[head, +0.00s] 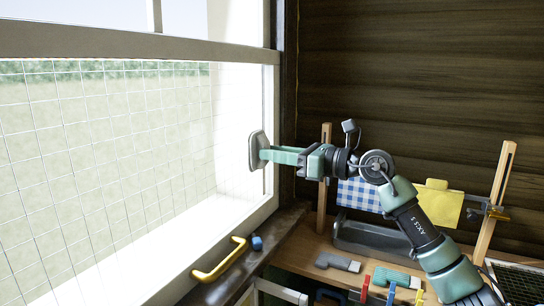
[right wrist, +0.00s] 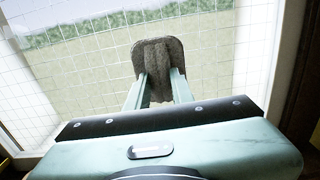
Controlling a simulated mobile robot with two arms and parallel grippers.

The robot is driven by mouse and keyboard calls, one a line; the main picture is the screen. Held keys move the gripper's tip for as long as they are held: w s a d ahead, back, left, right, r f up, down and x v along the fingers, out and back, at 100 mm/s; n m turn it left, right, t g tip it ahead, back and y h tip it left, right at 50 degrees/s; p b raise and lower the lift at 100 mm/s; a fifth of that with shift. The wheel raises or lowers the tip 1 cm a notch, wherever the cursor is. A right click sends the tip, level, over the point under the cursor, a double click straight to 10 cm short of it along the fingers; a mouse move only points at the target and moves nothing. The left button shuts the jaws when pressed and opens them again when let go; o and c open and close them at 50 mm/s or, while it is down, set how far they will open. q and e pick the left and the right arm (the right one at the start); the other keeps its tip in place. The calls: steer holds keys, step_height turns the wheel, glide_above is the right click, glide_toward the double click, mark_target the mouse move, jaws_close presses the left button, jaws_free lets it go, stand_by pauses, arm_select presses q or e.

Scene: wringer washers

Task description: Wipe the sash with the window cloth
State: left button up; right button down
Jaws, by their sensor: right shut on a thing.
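My right gripper (head: 268,154) is shut on a grey, rounded, pad-like cloth (head: 256,150), which I take to be the window cloth. It holds the cloth upright at the right side of the window, by the pale sash (head: 269,105); I cannot tell whether they touch. In the right wrist view the cloth (right wrist: 158,56) stands between the two fingertips (right wrist: 157,84), with the wire mesh behind it. The sash's wide upper rail (head: 120,44) crosses above the mesh. My left gripper is not in view.
A yellow handle (head: 220,260) and a small blue knob (head: 257,243) are on the sill below. A blue checked cloth (head: 358,195) and a yellow cloth (head: 437,204) hang behind my right arm. A grey tray (head: 370,238) and several brushes and clips crowd the wooden bench (head: 300,252).

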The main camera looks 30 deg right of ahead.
stand_by(0.3)
steer(key=shift+p+x, duration=0.65)
steer(key=shift+x, duration=0.25)
steer(key=shift+w+a+f+p, duration=0.35)
steer(key=shift+w+a, duration=0.1)
steer(key=shift+w, duration=0.3)
steer(key=shift+w+a+f+p, duration=0.3)
steer(key=shift+w+a, duration=0.1)
steer(key=shift+w, duration=0.35)
steer(key=shift+w+a+f+p, duration=0.35)
steer(key=shift+w+a, duration=0.1)
steer(key=shift+w, duration=0.25)
steer(key=shift+p+x, duration=0.55)
steer(key=shift+x, duration=0.5)
